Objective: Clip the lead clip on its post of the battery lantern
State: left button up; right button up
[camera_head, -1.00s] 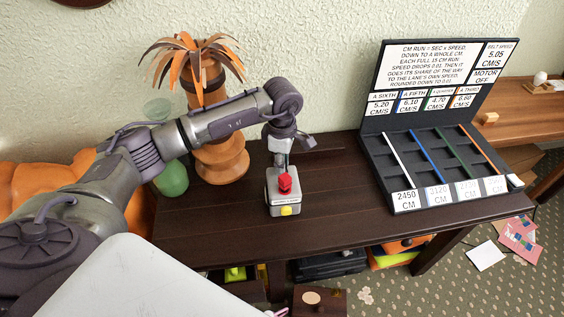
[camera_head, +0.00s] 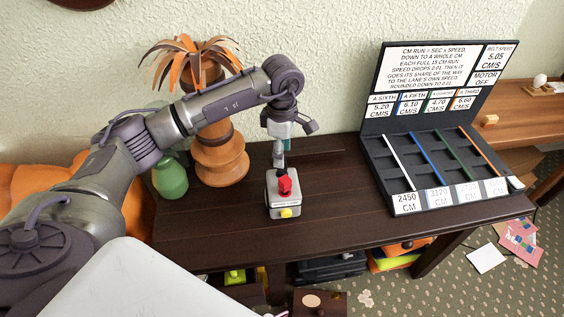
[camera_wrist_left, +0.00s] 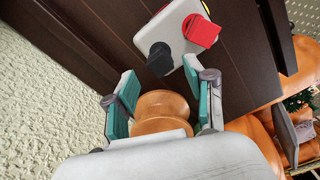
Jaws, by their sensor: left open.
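The battery lantern (camera_head: 283,204) is a small light-grey box with a yellow part on its front, on the dark table. A red clip (camera_head: 285,186) sits upright on its top, and it also shows in the left wrist view (camera_wrist_left: 201,30). A black clip (camera_wrist_left: 160,58) is on the lantern's side nearer my gripper in the wrist view; I cannot tell how it sits on its post. My left gripper (camera_head: 280,158) is just behind and above the lantern. In the wrist view its teal fingers (camera_wrist_left: 166,98) are apart with nothing between them. My right gripper is not seen.
A wooden turned vase (camera_head: 222,160) with orange leaves and a green vase (camera_head: 170,178) stand left of the gripper. A black display case (camera_head: 430,205) with coloured lanes stands at right. The dark table (camera_head: 335,195) is clear between lantern and case.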

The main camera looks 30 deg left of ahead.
pick_arm(q)
notch_tip(320, 180, up, 6)
jog(key=shift+r, duration=0.15)
dwell(0.6)
